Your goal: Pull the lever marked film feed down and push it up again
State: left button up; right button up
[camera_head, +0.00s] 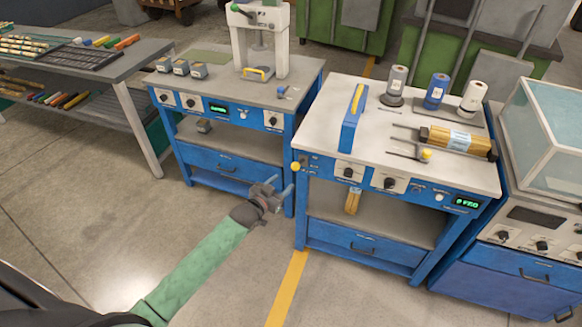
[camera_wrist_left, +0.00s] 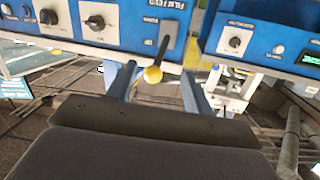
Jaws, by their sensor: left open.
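The lever marked film feed has a dark rod and a yellow ball knob (camera_head: 295,166). It sticks out from a grey plate at the left end of the right-hand blue bench's front panel. My left gripper (camera_head: 280,187) is open and empty, in front of the panel and close to the knob. I cannot tell whether a finger touches it. My right gripper is not in view.
The right blue bench (camera_head: 345,100) carries a blue block, several rolls and a wrapped yellow bundle. The left blue bench (camera_head: 225,88) holds a white press (camera_head: 262,45). A narrow gap parts the benches. The floor (camera_head: 120,235) in front is clear.

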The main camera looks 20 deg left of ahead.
aim_at(293, 169)
pick_arm(q)
jog(key=shift+t+h, duration=0.3)
jog(key=shift+t, duration=0.3)
jog(key=w+r, duration=0.1)
jog(key=w, duration=0.1)
jog(key=w+d+r+p, duration=0.1)
jog(key=w+d+p, duration=0.1)
jog(key=w, duration=0.1)
jog(key=shift+w+d+r, duration=0.2)
jog(key=shift+w+r, duration=0.15)
jog(key=shift+r, duration=0.05)
jog(key=shift+p+x, duration=0.45)
jog(key=shift+x, duration=0.5)
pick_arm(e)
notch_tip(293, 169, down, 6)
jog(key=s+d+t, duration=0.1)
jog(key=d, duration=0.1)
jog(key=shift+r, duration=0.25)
pick_arm(q)
jog(key=shift+f, duration=0.15)
jog(key=shift+c, duration=0.2)
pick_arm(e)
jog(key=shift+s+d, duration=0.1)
pick_arm(q)
grip_shut()
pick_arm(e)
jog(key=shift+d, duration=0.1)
